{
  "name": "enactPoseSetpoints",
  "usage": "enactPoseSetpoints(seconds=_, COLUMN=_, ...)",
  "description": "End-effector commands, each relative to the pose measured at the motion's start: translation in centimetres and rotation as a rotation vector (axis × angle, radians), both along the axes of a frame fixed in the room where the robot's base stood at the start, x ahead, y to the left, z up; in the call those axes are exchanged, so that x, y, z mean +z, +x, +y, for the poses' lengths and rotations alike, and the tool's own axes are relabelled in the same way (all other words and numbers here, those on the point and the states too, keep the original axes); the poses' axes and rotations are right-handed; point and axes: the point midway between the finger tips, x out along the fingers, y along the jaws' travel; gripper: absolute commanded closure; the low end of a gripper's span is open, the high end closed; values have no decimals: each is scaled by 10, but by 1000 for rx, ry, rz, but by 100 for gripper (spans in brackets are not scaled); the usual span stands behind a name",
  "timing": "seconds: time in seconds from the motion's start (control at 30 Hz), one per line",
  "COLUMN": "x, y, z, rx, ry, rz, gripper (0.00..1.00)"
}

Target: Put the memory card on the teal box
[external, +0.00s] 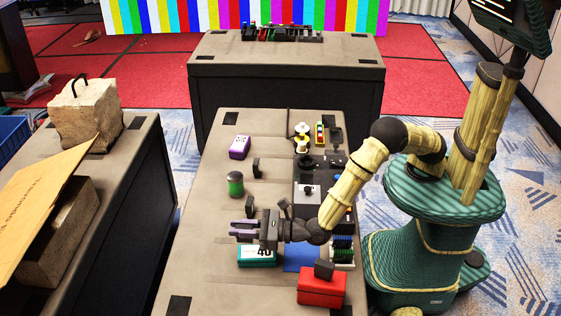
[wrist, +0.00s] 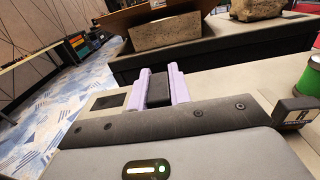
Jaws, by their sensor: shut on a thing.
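My gripper (external: 240,231) has pale purple fingers and is shut on a small dark block, which I take to be the memory card (wrist: 158,92). It sits between the fingertips in the wrist view, and is hard to make out in the external view. The teal box (external: 258,263) with a white, dark-lettered top lies on the table just below the gripper in the external view. The gripper partly covers it, and I cannot tell the height between them. The teal box does not show in the wrist view.
A green jar (external: 235,184), a purple box (external: 240,147) and small dark upright pieces (external: 250,206) stand farther up the table. A blue mat (external: 301,258) and a red box (external: 321,286) lie right of the teal box. The table's left strip (external: 200,262) is clear.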

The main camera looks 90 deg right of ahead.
Motion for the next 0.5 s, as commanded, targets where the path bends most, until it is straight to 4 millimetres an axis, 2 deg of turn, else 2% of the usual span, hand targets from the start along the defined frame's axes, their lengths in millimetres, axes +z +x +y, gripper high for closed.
enactPoseSetpoints(seconds=0.3, x=-37, y=0, z=-1, rx=-1, ry=-1, rz=2, gripper=100)
enactPoseSetpoints(seconds=0.5, x=-37, y=0, z=0, rx=0, ry=0, rz=0, gripper=100)
